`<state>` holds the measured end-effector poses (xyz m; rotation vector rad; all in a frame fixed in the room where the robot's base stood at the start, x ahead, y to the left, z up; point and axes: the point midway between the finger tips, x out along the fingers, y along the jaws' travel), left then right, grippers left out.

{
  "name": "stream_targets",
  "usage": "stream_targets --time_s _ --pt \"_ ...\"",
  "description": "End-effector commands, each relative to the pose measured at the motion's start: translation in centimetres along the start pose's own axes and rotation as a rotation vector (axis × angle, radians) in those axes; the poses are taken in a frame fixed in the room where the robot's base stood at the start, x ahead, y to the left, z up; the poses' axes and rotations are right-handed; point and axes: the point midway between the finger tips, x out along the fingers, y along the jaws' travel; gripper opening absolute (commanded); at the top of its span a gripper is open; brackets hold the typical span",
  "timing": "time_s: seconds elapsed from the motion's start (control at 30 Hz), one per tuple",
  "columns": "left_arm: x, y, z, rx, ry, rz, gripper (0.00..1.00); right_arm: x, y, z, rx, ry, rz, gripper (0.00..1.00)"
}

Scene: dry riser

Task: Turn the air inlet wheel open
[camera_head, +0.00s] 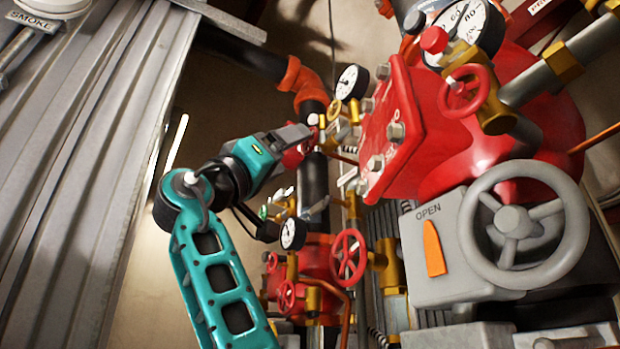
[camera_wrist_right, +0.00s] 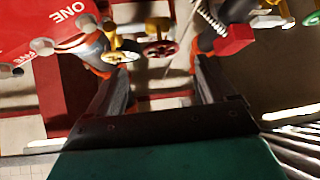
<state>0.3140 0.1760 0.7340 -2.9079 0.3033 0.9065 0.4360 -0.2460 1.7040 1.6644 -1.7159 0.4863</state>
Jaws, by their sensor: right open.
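Several handwheels show, and I cannot tell for sure which is the air inlet wheel. My left gripper is not in view.
A large grey wheel (camera_head: 525,226) sits by an "OPEN" label at right. Red wheels (camera_head: 348,257) and (camera_head: 468,90) stick out among gauges (camera_head: 293,233) and brass pipes. A big red valve body (camera_head: 400,135) stands right of the gripper. Corrugated grey panel (camera_head: 80,150) stands at left.

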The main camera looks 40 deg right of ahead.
Motion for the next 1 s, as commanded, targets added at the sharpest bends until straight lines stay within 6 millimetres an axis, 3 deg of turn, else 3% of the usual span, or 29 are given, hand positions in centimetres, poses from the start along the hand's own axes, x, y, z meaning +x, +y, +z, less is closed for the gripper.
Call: stream_targets --time_s 0.03,0.2,0.4,0.83,1.0 --pt "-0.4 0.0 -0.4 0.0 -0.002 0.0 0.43 1.5 0.1 -0.1 -0.003 -0.002 0.002 0.84" --pt "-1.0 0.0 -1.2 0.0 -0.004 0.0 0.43 5.0 0.1 -0.2 -0.003 -0.001 0.002 0.84" --pt "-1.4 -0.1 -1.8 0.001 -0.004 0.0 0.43 7.7 0.1 -0.1 -0.001 0.001 0.001 0.84" --pt "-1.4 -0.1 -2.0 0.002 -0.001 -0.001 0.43 8.5 0.0 0.0 0.0 0.002 0.0 0.84" --pt "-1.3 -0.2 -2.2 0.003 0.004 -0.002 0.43 8.5 0.0 0.0 0.0 0.002 0.0 0.69"
